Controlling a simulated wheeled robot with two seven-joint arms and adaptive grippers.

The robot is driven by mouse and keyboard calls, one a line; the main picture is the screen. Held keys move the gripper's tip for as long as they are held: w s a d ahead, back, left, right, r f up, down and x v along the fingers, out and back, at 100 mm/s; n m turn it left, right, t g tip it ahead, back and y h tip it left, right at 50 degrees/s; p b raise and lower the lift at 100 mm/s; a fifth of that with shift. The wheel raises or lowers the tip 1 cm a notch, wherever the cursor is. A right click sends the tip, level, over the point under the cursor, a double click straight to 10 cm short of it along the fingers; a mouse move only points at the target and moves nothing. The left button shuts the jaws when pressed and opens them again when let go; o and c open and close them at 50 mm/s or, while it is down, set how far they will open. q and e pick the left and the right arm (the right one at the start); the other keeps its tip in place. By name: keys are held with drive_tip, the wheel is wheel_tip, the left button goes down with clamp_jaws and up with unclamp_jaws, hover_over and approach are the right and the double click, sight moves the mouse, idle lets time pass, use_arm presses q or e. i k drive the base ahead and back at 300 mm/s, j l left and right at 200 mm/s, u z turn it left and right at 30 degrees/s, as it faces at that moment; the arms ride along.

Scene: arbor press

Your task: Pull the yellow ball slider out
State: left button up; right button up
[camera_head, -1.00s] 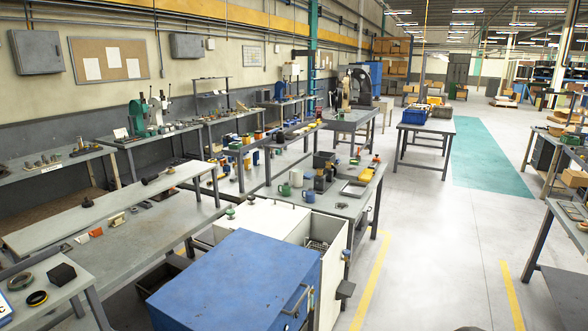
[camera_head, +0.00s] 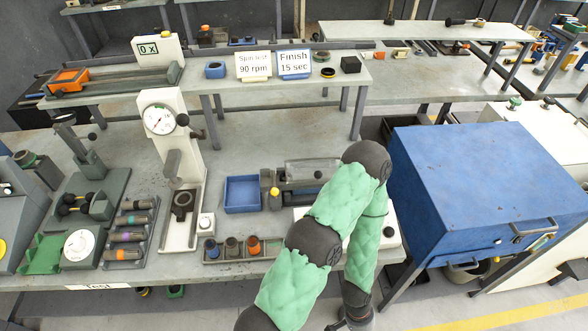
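A small yellow ball (camera_head: 274,192) sits at the near left end of a dark grey fixture (camera_head: 300,175) on the workbench, just right of a blue tray (camera_head: 242,194). The slider under the ball is too small to make out clearly. One of my arms, with green padded links, rises from the bottom edge and bends down again right of the fixture, covering part of the bench there. Its wrist end runs to the bottom edge. Neither gripper shows clearly, and nothing of mine touches the yellow ball.
A white press with a dial gauge (camera_head: 160,120) stands left of the blue tray. A small rack (camera_head: 232,249) with coloured-topped pieces lies in front. A large blue box (camera_head: 480,190) stands to the right. Signs (camera_head: 254,66) stand on the raised shelf behind.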

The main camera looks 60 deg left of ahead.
sight(274, 191)
drive_tip(key=k+j+u, duration=0.15)
drive_tip(key=u, duration=1.25)
drive_tip(key=i+l+u, duration=0.1)
drive_tip(key=u, duration=0.55)
drive_tip(key=k+l+u, duration=0.1)
drive_tip(key=u, duration=0.15)
drive_tip(key=k+u, duration=0.15)
drive_tip(key=u, duration=0.15)
